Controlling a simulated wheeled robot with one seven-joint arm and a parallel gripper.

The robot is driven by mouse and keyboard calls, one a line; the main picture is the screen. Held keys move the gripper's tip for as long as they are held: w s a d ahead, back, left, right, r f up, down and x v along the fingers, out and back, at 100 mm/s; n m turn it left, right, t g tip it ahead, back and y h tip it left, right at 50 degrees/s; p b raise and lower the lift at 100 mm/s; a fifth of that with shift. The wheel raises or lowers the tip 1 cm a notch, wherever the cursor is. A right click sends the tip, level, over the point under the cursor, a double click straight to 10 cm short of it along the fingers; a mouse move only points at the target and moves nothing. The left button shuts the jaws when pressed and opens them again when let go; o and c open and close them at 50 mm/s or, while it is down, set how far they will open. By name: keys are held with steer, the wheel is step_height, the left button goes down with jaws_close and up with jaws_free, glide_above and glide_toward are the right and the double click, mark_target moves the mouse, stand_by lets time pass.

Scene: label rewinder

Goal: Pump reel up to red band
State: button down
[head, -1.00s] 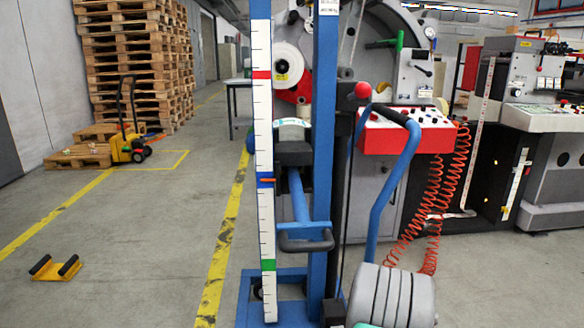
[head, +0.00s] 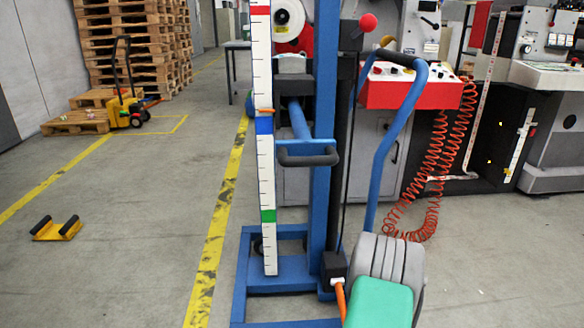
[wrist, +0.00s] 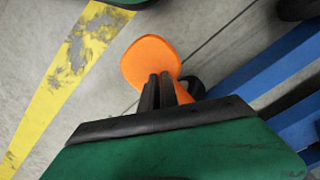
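The blue lift (head: 325,150) carries a white scale (head: 264,190) with a red band (head: 260,10) at the picture's top, a blue band (head: 264,127) and a green band (head: 268,216). The orange pointer (head: 264,111) is just above the blue band, well below the red. A pale roll, seemingly the reel (head: 292,63), sits on the dark carriage. An orange pedal (head: 341,300) is low on the lift; in the wrist view its flat end (wrist: 150,62) lies beyond my gripper (wrist: 158,80). The black fingers are together, overlapping the pedal; contact is unclear.
The blue handle (head: 400,130) curves up behind my arm. The red control panel (head: 405,92) and coiled red hoses (head: 440,170) are behind right. A small yellow stand (head: 57,230) and pallets (head: 135,50) are at left.

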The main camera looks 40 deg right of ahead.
step_height(320, 180, up, 16)
steer(key=p, duration=1.3)
steer(key=f+b, duration=0.4)
steer(key=f, duration=0.1)
steer(key=f+b, duration=0.4)
steer(key=f, duration=0.2)
steer(key=f+b, duration=0.4)
steer(key=f, duration=0.1)
steer(key=shift+w+d+f, duration=0.1)
steer(key=shift+d+f, duration=0.15)
steer(key=shift+f, duration=0.15)
step_height(320, 180, up, 17)
steer(key=p, duration=1.4)
step_height(320, 180, down, 17)
steer(key=b, duration=1.3)
steer(key=shift+d+r+p, duration=0.1)
steer(key=shift+r+p, duration=0.5)
step_height(320, 180, up, 15)
steer(key=p, duration=1.3)
steer(key=shift+s+a, duration=0.25)
steer(key=shift+a, duration=0.05)
steer(key=shift+r, duration=0.1)
